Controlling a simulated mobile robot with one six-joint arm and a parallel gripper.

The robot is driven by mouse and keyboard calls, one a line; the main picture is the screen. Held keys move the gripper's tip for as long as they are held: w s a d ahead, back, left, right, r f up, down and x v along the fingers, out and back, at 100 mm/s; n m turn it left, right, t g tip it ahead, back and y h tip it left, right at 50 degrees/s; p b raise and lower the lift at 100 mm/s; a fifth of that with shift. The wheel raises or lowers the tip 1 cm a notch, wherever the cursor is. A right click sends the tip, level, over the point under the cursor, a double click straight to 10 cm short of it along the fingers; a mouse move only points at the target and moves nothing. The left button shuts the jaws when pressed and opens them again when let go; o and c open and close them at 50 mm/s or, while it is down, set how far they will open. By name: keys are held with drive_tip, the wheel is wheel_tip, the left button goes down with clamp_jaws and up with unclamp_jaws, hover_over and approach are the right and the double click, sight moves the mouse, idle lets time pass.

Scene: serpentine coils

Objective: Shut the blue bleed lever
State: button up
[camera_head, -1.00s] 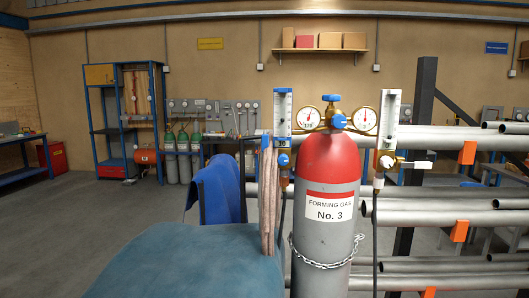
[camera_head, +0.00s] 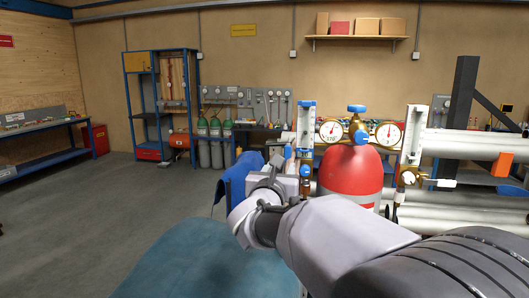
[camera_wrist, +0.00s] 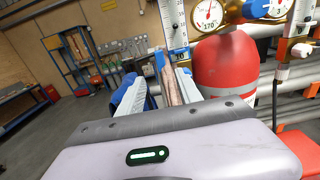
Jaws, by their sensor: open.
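The forming-gas cylinder, red on top (camera_head: 350,172), stands ahead with two gauges and a flowmeter on either side. The left flowmeter (camera_head: 307,118) has blue fittings, including a blue knob (camera_head: 305,171) at its foot. I cannot clearly make out the blue bleed lever; a small blue piece (camera_head: 289,152) shows just left of that flowmeter, partly behind my gripper (camera_head: 290,160). In the wrist view my gripper (camera_wrist: 162,80) is open, its fingers either side of a brown upright strip (camera_wrist: 172,86), below the left flowmeter (camera_wrist: 173,28). Contact cannot be told.
A white lever (camera_head: 442,183) sticks out right from the right flowmeter's valve. Grey pipes (camera_head: 475,145) lie on a rack behind. A blue cloth (camera_head: 236,178) hangs left of my gripper. A teal surface (camera_head: 195,268) is in front. The floor at left is open.

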sight(288, 153)
drive_tip(key=p+x, duration=0.2)
drive_tip(key=x, duration=1)
drive_tip(key=shift+w+d, duration=0.1)
drive_tip(key=shift+w, duration=0.1)
clamp_jaws()
idle(0.7)
